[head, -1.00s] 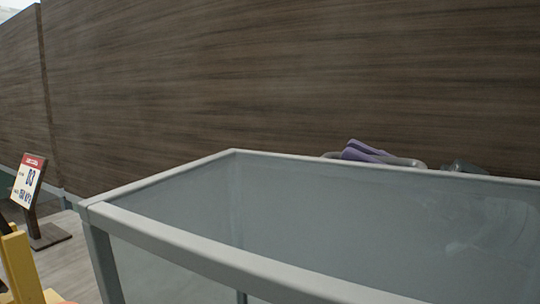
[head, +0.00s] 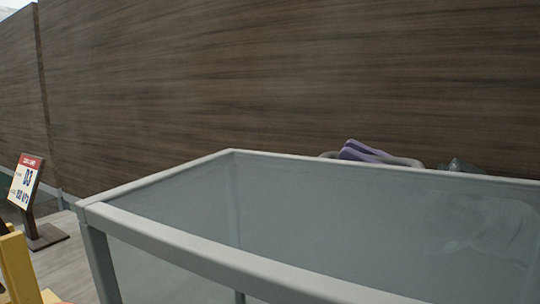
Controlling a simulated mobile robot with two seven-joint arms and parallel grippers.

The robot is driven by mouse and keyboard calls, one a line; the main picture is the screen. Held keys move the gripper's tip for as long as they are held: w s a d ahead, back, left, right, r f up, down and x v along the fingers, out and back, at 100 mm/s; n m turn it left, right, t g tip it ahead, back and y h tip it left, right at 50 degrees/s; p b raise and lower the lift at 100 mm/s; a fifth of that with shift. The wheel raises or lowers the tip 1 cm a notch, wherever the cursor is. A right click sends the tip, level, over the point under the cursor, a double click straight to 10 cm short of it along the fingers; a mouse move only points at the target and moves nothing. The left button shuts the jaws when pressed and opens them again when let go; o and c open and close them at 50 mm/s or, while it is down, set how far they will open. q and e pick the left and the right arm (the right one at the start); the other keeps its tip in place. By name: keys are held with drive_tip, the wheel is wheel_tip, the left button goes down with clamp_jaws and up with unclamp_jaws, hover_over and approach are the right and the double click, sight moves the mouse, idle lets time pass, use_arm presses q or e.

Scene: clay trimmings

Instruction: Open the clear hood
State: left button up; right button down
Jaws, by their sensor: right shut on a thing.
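The clear hood (head: 230,258) is a large see-through box with a grey frame, and it fills the lower middle and right. Its near rim runs from the left corner down to the bottom edge; its far rim runs across to the right. My left gripper is not in view.
A small sign (head: 25,182) on a dark stand is at the left. A yellow post (head: 18,265) stands at the lower left. A tall dark wood-grain wall (head: 270,75) closes off the back. Some pale floor shows left of the hood.

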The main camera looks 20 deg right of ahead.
sight(465, 181)
drive_tip(key=s+a+r+n+p, duration=0.1)
drive_tip(key=a+p, duration=0.1)
drive_tip(key=p, duration=0.1)
drive_tip(key=s+a+r+n+g+p, duration=0.1)
drive_tip(key=s+a+r+n+p, duration=0.1)
drive_tip(key=shift+s+r+y+p, duration=0.15)
drive_tip(key=shift+r+y+p, duration=0.15)
drive_tip(key=shift+y+p, duration=0.1)
drive_tip(key=shift+s+a, duration=0.1)
drive_tip(key=shift+s, duration=0.05)
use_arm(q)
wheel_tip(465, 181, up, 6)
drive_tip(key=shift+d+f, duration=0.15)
use_arm(e)
drive_tip(key=shift+f, duration=0.1)
drive_tip(key=c, duration=0.9)
unclamp_jaws()
drive_tip(key=b+v, duration=0.3)
drive_tip(key=v, duration=0.5)
drive_tip(key=shift+s+d+f, duration=0.15)
drive_tip(key=shift+d+f, duration=0.1)
drive_tip(key=shift+d, duration=0.05)
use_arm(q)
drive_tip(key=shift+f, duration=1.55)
use_arm(e)
drive_tip(key=shift+s+d, duration=0.35)
drive_tip(key=shift+d, duration=0.05)
